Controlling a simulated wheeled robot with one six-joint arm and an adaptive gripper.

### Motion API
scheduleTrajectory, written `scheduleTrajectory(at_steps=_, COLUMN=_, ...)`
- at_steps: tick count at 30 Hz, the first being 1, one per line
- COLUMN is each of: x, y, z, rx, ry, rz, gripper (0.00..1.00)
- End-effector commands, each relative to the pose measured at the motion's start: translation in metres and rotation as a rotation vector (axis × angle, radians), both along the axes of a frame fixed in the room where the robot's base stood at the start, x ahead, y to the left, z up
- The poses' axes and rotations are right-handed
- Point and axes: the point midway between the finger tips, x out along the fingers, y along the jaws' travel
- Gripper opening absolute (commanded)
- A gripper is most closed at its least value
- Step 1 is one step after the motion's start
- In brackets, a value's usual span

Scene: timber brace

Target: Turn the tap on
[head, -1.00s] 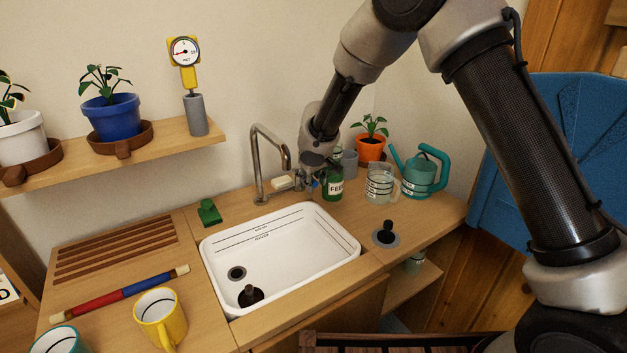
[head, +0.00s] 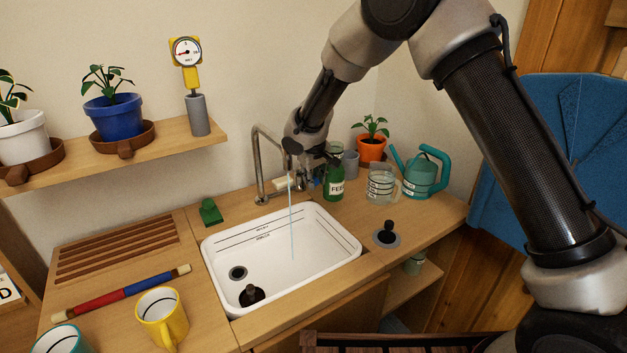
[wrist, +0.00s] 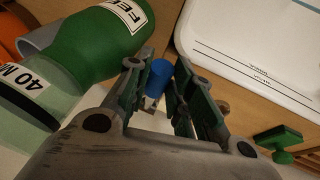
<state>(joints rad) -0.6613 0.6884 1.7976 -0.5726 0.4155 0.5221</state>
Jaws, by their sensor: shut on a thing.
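The tap's tall silver spout (head: 257,165) stands behind the white sink (head: 345,235). A thin stream of water (head: 291,225) falls from its outlet into the sink. My gripper (head: 307,178) is right of the spout, at the tap's handle. In the wrist view my fingers (wrist: 165,80) are around the small blue handle (wrist: 159,72), shut on it. The lower part of the handle is mostly hidden by the fingers.
A green bottle (head: 334,184) stands close right of my gripper, with a glass jug (head: 380,186) and teal watering can (head: 420,175) beyond. A yellow mug (head: 160,315) and a red-blue rod (head: 125,292) lie left of the sink.

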Motion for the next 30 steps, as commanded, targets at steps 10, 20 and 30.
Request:
scheduleTrajectory(at_steps=10, x=0.005, y=0.003, z=0.017, rx=-0.065, ry=0.127, rz=0.002, gripper=0.0)
scheduleTrajectory(at_steps=20, x=0.004, y=0.004, z=0.017, rx=-0.067, ry=0.131, rz=0.003, gripper=0.28)
scheduleTrajectory(at_steps=30, x=0.003, y=0.005, z=0.017, rx=-0.067, ry=0.133, rz=0.004, gripper=0.32)
